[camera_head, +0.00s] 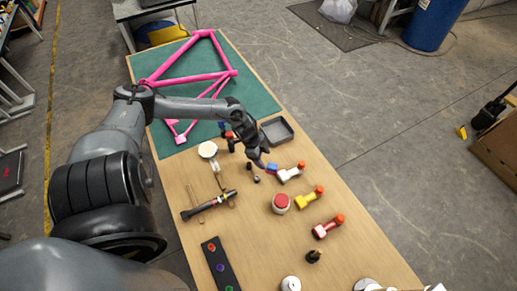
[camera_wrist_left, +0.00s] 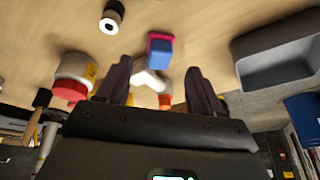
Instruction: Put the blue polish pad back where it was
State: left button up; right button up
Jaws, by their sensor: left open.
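The blue polish pad (camera_head: 272,166) is a small block on the wooden table, just beside my left fingertips. In the left wrist view the pad (camera_wrist_left: 160,50) shows a blue face and a pink-red layer. It lies beyond the fingertips, roughly in line with the gap between them. My left gripper (camera_head: 261,161) is low over the table; in the wrist view its two dark fingers (camera_wrist_left: 158,76) are spread with nothing held between them. Whether a finger touches the pad is not clear. My right gripper is not in view.
A grey tray (camera_head: 291,128) lies near the pad. White, yellow and red bottles with orange tops line the table's right side. A red-lidded jar (camera_head: 281,203) stands nearby. A pink bike frame (camera_head: 190,79) lies on the green mat (camera_head: 259,97). A dark strip (camera_head: 220,268) lies in front.

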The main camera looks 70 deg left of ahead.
pick_arm(q)
jog(key=shift+p+v, duration=0.65)
jog(key=shift+v, duration=2.1)
